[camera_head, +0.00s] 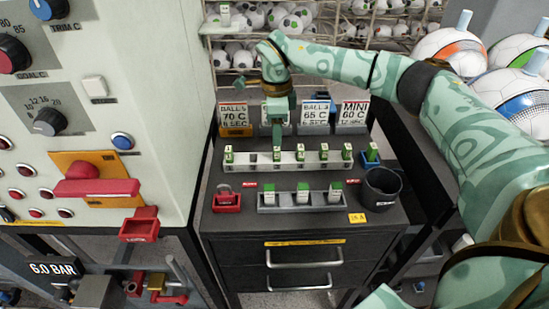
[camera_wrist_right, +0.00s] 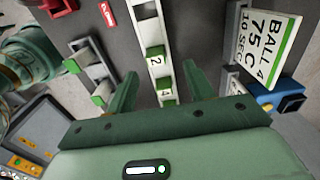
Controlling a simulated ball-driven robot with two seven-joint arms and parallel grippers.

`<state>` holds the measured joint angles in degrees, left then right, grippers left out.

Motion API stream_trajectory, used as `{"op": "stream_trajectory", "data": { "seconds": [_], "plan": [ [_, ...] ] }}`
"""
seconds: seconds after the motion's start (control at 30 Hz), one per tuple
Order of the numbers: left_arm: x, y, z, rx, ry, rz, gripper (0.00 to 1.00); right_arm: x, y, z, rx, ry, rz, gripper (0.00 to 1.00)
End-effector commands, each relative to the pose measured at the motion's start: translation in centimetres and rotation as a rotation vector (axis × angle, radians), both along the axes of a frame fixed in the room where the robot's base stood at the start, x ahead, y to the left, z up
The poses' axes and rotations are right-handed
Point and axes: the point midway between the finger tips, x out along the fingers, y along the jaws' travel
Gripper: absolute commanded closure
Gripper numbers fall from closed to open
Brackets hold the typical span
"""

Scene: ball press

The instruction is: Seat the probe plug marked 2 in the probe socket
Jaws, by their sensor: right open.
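The probe plug marked 2 (camera_wrist_right: 155,61) is a white block with a green top, standing in a long pale rack (camera_wrist_right: 146,22). In the head view this rack (camera_head: 240,168) holds a row of similar plugs; their marks are too small to read. My right gripper (camera_head: 278,140) is open and empty above the rack's back side. In the right wrist view its fingers (camera_wrist_right: 160,72) stand apart on either side of the rack, near plug 2, not closed on it. I cannot tell for certain which fitting is the probe socket. My left gripper is out of view.
A shorter grey rack (camera_head: 319,204) with three green-topped blocks stands in front. A dark cup (camera_head: 382,188) and blue holder (camera_head: 370,160) are to the right, a red padlock-shaped item (camera_head: 227,199) to the left. Cards (camera_head: 315,112) stand behind. A control panel (camera_head: 110,90) rises at left.

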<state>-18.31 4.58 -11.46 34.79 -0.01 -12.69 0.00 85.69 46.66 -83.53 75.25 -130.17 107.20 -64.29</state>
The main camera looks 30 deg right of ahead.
Motion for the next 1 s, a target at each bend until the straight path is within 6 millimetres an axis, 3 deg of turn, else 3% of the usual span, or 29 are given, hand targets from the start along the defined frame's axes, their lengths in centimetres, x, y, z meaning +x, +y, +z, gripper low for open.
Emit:
{"op": "stream_trajectory", "data": {
  "seconds": [0.23,0.53,0.77,0.93,1.0],
  "plan": [
    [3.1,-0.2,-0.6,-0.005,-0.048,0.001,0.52,0.0,0.1,-1.9,0.001,-0.001,0.001,0.47],
    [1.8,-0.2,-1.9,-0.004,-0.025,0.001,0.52,-0.4,0.3,-6.5,0.001,0.002,0.000,0.47],
    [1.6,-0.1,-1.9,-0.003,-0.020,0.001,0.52,-0.3,0.3,-6.6,0.001,-0.002,0.000,0.47],
    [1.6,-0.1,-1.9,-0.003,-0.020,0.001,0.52,-0.3,0.3,-6.6,0.001,-0.002,0.000,0.92],
    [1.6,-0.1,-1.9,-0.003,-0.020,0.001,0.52,-0.3,0.3,-6.6,0.001,-0.002,0.000,0.96]
  ]
}}
